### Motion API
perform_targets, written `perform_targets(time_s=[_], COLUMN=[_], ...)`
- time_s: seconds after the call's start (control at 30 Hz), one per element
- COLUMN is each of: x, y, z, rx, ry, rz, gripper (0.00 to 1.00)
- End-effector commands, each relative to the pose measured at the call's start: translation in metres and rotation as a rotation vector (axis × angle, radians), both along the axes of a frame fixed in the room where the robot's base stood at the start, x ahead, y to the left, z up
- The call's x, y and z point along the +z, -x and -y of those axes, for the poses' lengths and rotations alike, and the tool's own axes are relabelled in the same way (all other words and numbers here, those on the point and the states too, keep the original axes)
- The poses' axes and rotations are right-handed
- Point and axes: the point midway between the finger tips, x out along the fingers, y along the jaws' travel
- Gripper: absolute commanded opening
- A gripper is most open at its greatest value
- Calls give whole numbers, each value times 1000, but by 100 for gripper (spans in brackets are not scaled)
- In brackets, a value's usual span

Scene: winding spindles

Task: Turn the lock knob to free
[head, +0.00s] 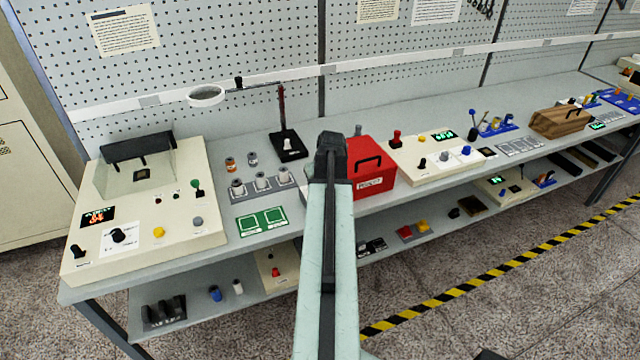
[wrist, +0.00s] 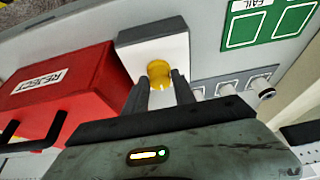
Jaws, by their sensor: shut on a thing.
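The lock knob (wrist: 159,72) is a round yellow knob with a small pale mark, set on a small white and grey block (wrist: 135,48). My gripper (wrist: 162,83) is shut on the lock knob, with one dark finger on each side of it. The knob's label and its setting cannot be read. In the head view my arm hides the knob, its block and my fingers.
A red reject box (head: 372,168) stands right beside the block; it also shows in the wrist view (wrist: 75,88). Grey holders (head: 262,184) and a green tray (head: 262,221) lie left of my arm. A magnifier stand (head: 288,146) is behind.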

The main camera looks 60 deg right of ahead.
Motion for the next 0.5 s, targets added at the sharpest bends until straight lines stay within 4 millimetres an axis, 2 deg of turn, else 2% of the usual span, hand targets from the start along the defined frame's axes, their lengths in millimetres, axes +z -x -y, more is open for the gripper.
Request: perform_targets(time_s=[0.5], x=[0], y=[-3], z=[-1], rx=[-475], ry=[2], rz=[-2], gripper=[0])
